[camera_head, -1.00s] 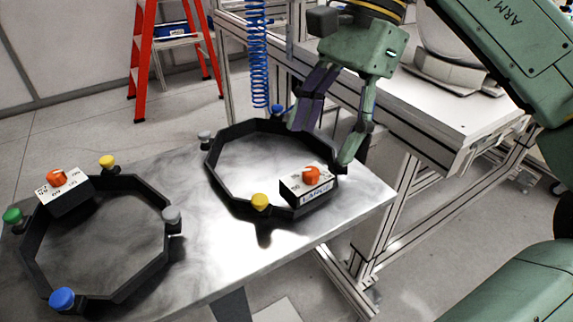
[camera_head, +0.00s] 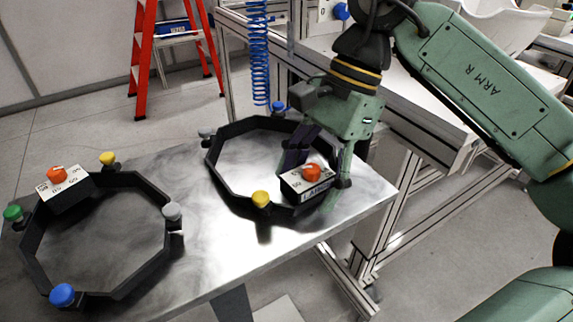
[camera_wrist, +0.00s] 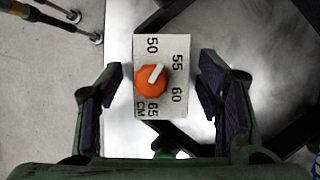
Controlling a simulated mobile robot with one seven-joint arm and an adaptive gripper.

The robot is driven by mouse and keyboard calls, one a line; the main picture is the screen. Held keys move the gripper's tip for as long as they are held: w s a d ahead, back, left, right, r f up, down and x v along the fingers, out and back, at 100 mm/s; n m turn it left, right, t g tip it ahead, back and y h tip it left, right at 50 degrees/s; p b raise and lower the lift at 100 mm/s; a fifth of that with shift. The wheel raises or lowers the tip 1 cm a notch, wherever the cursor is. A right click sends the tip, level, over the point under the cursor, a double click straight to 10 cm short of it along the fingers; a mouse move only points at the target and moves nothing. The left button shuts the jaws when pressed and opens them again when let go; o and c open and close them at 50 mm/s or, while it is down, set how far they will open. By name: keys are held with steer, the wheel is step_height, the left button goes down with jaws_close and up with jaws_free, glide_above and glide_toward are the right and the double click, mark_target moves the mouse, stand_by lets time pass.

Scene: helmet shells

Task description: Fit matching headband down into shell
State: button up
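The right headband (camera_head: 222,182), a black many-sided ring with coloured clips, lies on the metal table. Its sizing block (camera_head: 310,183) has an orange knob and a partly hidden label. My gripper (camera_head: 318,165) is low over this block, fingers open on either side. In the wrist view the block (camera_wrist: 178,102) shows 50, 55, 60 and 65 CM between my gripper's (camera_wrist: 160,88) purple pads, with gaps at both sides. The left headband (camera_head: 140,275), similar, lies apart. A white curved object (camera_head: 500,25), apparently a helmet shell, is partly cut off at the top right.
The metal table (camera_head: 235,255) is bare between and in front of the headbands. A framed workbench (camera_head: 425,130) stands right behind it. A coiled blue hose (camera_head: 259,60) hangs behind the right headband. A red ladder (camera_head: 143,60) stands farther back.

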steer(key=c, duration=1.2)
steer(key=shift+o, duration=0.2)
